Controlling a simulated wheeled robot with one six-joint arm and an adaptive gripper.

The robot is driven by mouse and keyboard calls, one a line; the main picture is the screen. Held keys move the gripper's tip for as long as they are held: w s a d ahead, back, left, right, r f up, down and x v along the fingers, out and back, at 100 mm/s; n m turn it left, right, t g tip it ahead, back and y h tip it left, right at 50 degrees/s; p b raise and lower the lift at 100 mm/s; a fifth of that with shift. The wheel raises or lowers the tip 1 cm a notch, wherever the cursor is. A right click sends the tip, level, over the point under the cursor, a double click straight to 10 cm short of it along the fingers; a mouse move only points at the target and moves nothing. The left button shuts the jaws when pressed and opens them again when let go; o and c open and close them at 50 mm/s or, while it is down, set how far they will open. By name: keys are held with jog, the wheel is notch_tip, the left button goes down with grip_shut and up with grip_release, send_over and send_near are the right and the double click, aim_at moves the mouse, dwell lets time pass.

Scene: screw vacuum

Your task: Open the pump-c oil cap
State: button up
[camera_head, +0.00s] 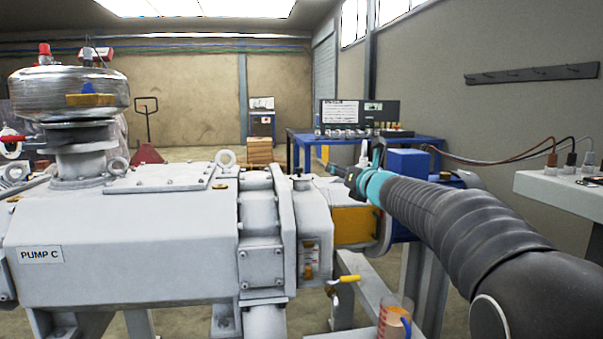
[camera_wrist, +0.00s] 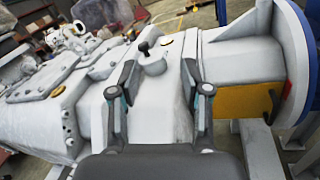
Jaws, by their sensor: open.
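The grey pump body with the "PUMP C" label (camera_head: 40,254) fills the left and middle of the head view. In the wrist view, a round grey cap (camera_wrist: 153,65) with a black knob (camera_wrist: 144,47) stands on top of the pump's end housing (camera_wrist: 158,105). My gripper (camera_head: 340,171) is at the right of the end housing in the head view. In the wrist view my gripper (camera_wrist: 157,72) is open, its fingers apart and empty, with the cap seen between and beyond the tips.
A yellow-handled valve (camera_head: 349,279) and a jug with orange marks (camera_head: 395,318) are below my arm. A yellow guard (camera_head: 354,227) is right of the housing. A blue workbench (camera_head: 300,139) stands behind. A white cabinet with cables (camera_head: 560,190) is at right.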

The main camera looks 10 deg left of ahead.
aim_at(301, 169)
jog(key=a+n, duration=0.1)
jog(key=w+a+f+n+g+y, duration=0.1)
jog(key=n, duration=0.1)
jog(key=w+a+f+n+y, duration=0.1)
jog(key=n, duration=0.1)
jog(key=shift+a+f+g, duration=0.1)
jog(key=shift+a+g, duration=0.3)
jog(key=shift+w+a+n+y, duration=0.2)
jog(key=shift+n+y, duration=0.1)
jog(key=p+x, duration=0.4)
jog(key=x, duration=0.7)
jog(key=shift+w+a, duration=0.2)
jog(key=shift+w, duration=0.1)
jog(key=shift+p+x, duration=0.45)
jog(key=shift+x, duration=0.35)
jog(key=shift+f, duration=0.15)
grip_shut()
